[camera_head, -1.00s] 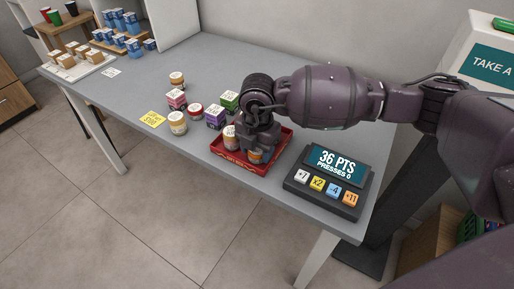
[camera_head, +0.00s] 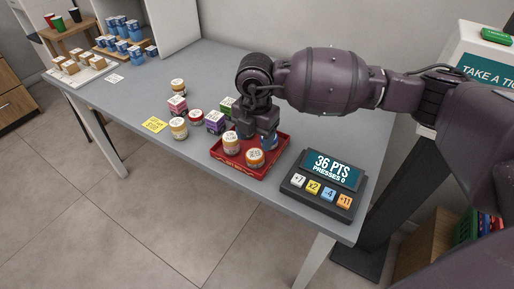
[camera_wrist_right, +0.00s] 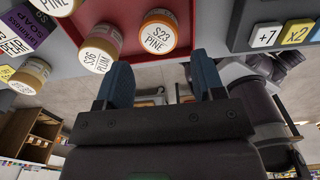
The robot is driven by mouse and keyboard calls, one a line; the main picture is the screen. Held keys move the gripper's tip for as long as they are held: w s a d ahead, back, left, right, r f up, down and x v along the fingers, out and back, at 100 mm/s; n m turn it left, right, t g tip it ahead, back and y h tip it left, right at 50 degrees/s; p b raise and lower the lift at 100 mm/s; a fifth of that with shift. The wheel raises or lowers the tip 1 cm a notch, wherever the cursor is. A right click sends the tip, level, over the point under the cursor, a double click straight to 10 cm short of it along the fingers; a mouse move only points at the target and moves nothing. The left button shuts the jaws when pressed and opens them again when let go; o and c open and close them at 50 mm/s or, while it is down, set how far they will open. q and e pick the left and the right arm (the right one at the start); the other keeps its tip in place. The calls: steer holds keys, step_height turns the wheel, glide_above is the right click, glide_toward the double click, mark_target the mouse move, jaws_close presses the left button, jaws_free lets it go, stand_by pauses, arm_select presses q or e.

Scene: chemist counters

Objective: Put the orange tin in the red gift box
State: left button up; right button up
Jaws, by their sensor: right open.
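The orange tin (camera_head: 255,157), white-lidded and labelled PINE, stands upright inside the red gift box (camera_head: 267,168) near its front. It also shows in the right wrist view (camera_wrist_right: 158,31), lid towards the camera. A paler tin labelled PLUM (camera_head: 232,144) appears to stand in the left part of the box; it also shows in the right wrist view (camera_wrist_right: 100,46). My right gripper (camera_head: 257,138) is open and empty, just behind the two tins and over the box; its fingers (camera_wrist_right: 160,80) are apart from the orange tin. My left gripper is not in view.
Left of the box are several tins and boxes, including a purple box (camera_head: 215,123), a pink box (camera_head: 177,106) and a yellow note (camera_head: 154,124). A points console (camera_head: 322,184) stands close to the right of the box. The counter's left middle is clear.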

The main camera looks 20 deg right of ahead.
mark_target(256, 155)
step_height(256, 155, up, 6)
steer(key=shift+f+p, duration=0.2)
steer(key=shift+p, duration=0.25)
